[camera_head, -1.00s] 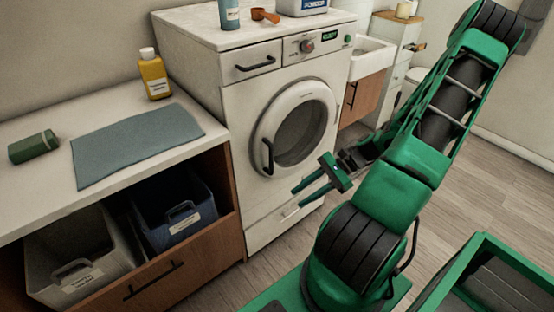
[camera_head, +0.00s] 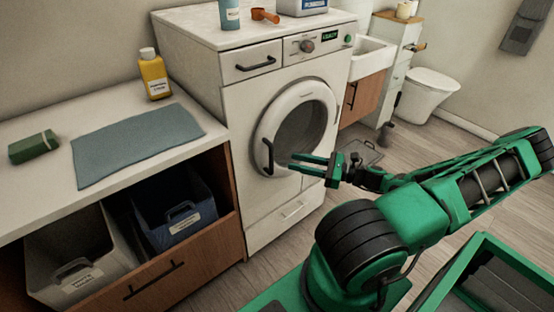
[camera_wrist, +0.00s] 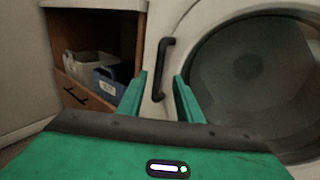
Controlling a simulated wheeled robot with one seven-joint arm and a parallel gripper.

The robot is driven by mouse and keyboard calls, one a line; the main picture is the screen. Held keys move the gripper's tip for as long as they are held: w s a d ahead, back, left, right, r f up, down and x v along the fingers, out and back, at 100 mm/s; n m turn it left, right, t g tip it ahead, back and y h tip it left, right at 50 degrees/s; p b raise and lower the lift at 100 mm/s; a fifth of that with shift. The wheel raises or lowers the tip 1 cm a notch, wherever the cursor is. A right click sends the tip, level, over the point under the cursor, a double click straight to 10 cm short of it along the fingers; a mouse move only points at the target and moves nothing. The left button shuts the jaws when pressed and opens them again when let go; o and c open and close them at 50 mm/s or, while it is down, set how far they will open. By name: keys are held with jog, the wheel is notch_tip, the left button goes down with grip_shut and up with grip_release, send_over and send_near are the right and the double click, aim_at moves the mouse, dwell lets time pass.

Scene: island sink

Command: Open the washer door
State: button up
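The white washer (camera_head: 240,160) stands in the middle of the head view. Its round door (camera_head: 318,92) has a white ring and dark glass, and looks shut. A black vertical handle (camera_head: 267,157) sits on the door's left side; it also shows in the wrist view (camera_wrist: 161,68). My gripper (camera_head: 292,163) is just right of the handle in the head view, its green fingers pointing left toward it. In the wrist view the fingers (camera_wrist: 160,84) are apart, with the handle beyond and between their tips. Nothing is held. I cannot tell the remaining distance to the handle.
Left of the washer is a counter (camera_head: 200,150) with a yellow bottle (camera_head: 154,76), a blue-grey cloth (camera_head: 135,145) and a green block (camera_head: 33,147). Below are a blue bin (camera_head: 172,212) and a grey bin (camera_head: 80,255). A sink (camera_head: 370,55) stands to the right.

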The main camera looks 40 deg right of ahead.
jog(key=x, duration=0.7)
jog(key=shift+w, duration=0.15)
jog(key=shift+a, duration=0.15)
grip_shut()
